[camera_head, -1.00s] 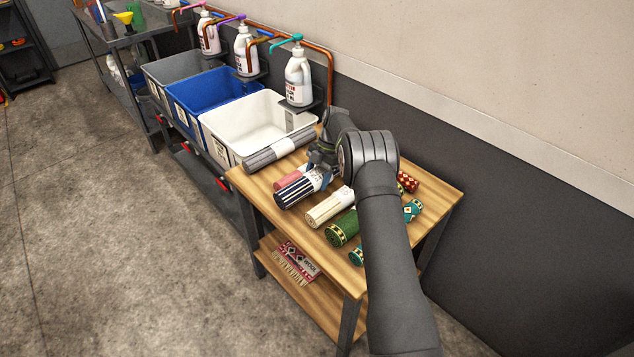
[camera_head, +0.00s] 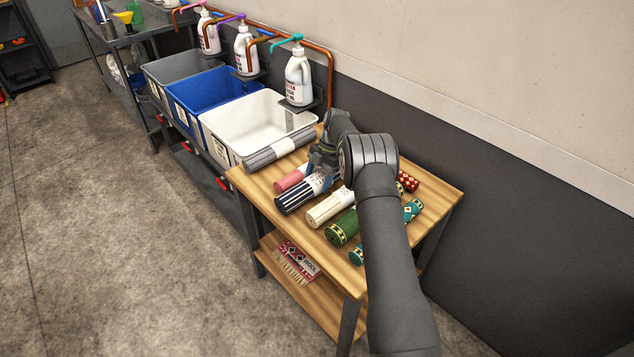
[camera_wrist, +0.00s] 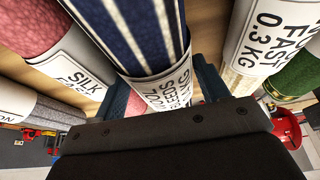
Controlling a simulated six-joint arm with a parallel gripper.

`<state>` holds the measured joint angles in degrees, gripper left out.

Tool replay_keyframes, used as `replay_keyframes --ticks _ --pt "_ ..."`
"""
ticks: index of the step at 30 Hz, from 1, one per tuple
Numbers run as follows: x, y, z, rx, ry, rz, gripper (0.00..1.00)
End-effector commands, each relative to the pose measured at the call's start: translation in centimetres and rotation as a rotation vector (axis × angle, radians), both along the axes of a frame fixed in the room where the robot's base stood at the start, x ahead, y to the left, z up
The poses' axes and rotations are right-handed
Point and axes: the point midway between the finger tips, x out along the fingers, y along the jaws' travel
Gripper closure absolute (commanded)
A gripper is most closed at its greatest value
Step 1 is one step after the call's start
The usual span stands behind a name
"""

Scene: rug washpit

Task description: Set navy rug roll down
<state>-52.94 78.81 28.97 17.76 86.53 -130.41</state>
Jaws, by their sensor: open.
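The navy rug roll (camera_head: 292,195), dark blue with pale stripes and a white label, lies on the wooden table top (camera_head: 262,186) between a pink roll (camera_head: 288,182) and a cream roll (camera_head: 325,210). My gripper (camera_head: 320,176) is right over its labelled part. In the wrist view the navy roll (camera_wrist: 135,32) runs between my open fingers (camera_wrist: 165,88), one on each side of its label. I cannot tell whether the fingers touch it. My arm hides part of the table and the far end of the roll.
A grey roll (camera_head: 278,152) lies at the table's left edge by the white tub (camera_head: 232,138). A green roll (camera_head: 342,229), teal rolls (camera_head: 411,211) and a red roll (camera_head: 408,181) lie to the right. Soap bottles (camera_head: 298,80) stand along the wall.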

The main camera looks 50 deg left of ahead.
Motion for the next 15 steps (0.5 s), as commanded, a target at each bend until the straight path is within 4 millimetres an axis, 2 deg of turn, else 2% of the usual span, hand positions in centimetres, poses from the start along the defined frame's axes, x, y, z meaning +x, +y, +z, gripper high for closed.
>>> replay_keyframes --ticks 9,15 --pt "2.8 0.1 6.4 0.002 -0.002 -0.002 0.32" --pt "3.9 0.1 9.1 0.001 -0.001 0.000 0.32"
